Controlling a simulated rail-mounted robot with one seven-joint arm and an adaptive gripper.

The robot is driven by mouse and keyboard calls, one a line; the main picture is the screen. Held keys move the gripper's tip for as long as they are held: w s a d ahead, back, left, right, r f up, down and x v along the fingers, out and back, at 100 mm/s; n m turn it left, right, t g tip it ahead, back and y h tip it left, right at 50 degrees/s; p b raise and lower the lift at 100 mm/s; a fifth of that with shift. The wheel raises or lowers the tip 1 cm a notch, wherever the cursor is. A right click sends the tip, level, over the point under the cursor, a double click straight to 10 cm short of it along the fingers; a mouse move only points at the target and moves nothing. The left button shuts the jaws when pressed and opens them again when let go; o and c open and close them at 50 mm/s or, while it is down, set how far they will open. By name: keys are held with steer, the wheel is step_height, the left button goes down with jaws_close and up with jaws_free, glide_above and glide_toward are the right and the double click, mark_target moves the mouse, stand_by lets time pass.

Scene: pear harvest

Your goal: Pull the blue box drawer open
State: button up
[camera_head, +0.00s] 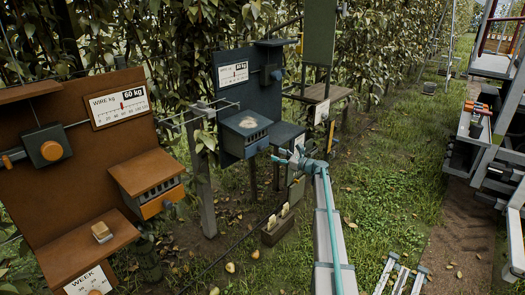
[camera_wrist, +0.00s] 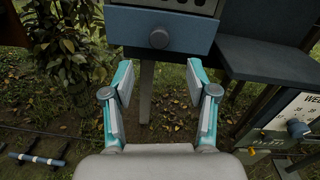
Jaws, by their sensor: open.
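The blue box (camera_head: 244,128) is mounted on a dark blue panel in the middle of the head view, with a row of slots in its front. Its blue drawer (camera_head: 257,147) sits below the slots and looks closed. In the wrist view the drawer front (camera_wrist: 190,32) fills the top, with a round grey knob (camera_wrist: 159,38) at its middle. My gripper (camera_head: 288,154) is just in front of the drawer, to its right in the head view. In the wrist view my gripper (camera_wrist: 160,82) is open and empty; the knob lies beyond its fingertips, roughly centred between them, not touched.
A blue side shelf (camera_wrist: 268,60) stands right of the drawer. A brown station with an orange-fronted box (camera_head: 160,201) is at the left. A low wooden box (camera_head: 278,226) stands on the ground below my arm. A post (camera_wrist: 146,90) shows between my fingers. Grass lies open to the right.

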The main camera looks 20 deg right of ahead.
mark_target(263, 150)
steer(key=p+x, duration=0.2)
steer(key=x, duration=0.8)
steer(key=shift+w+a+f+p, duration=0.1)
steer(key=shift+a+p, duration=0.05)
steer(key=shift+p, duration=0.15)
jaws_close()
